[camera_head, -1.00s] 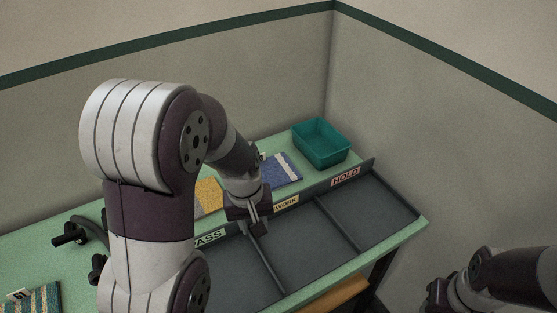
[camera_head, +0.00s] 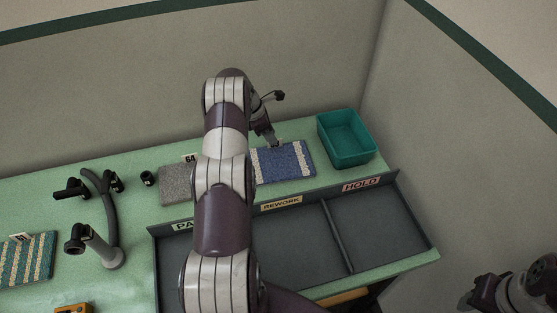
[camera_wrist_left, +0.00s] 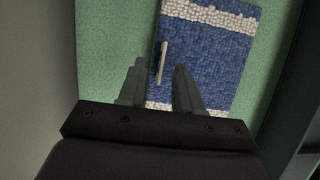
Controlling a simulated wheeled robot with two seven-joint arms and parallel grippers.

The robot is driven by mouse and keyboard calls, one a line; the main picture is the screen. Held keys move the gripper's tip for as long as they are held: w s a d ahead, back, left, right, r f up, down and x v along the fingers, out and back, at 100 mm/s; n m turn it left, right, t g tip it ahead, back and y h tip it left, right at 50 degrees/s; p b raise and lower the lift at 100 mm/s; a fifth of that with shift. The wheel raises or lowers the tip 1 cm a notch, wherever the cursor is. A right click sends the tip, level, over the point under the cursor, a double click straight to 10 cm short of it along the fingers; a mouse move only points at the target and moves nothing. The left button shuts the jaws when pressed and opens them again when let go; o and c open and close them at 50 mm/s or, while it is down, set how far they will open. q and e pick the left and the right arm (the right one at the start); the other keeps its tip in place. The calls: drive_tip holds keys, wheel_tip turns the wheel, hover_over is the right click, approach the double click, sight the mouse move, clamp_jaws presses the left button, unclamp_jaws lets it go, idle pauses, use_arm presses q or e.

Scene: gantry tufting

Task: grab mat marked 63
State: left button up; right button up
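A blue mat with white bands (camera_head: 287,163) lies on the green bench, left of the teal bin; it also fills the middle of the left wrist view (camera_wrist_left: 205,60). A thin pale tag (camera_wrist_left: 163,62) stands on it, seen edge-on, so its number is not readable. No 63 is readable in these frames. My left gripper (camera_head: 272,143) is over the blue mat's far edge. In the left wrist view its open fingers (camera_wrist_left: 157,80) appear on either side of the tag, without visible contact. My right gripper (camera_head: 467,301) is at the lower right, its fingers unclear.
A grey mat (camera_head: 175,184) has a tag 64 (camera_head: 190,158). A teal striped mat (camera_head: 38,259) with a tag lies far left. A teal bin (camera_head: 346,138) and a dark divided tray (camera_head: 375,225) border the blue mat. A lamp-like stand (camera_head: 108,225) rises left of the tray.

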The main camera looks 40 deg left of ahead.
use_arm(q)
drive_tip(key=shift+x, duration=1.15)
drive_tip(key=shift+d, duration=0.15)
clamp_jaws()
idle(0.3)
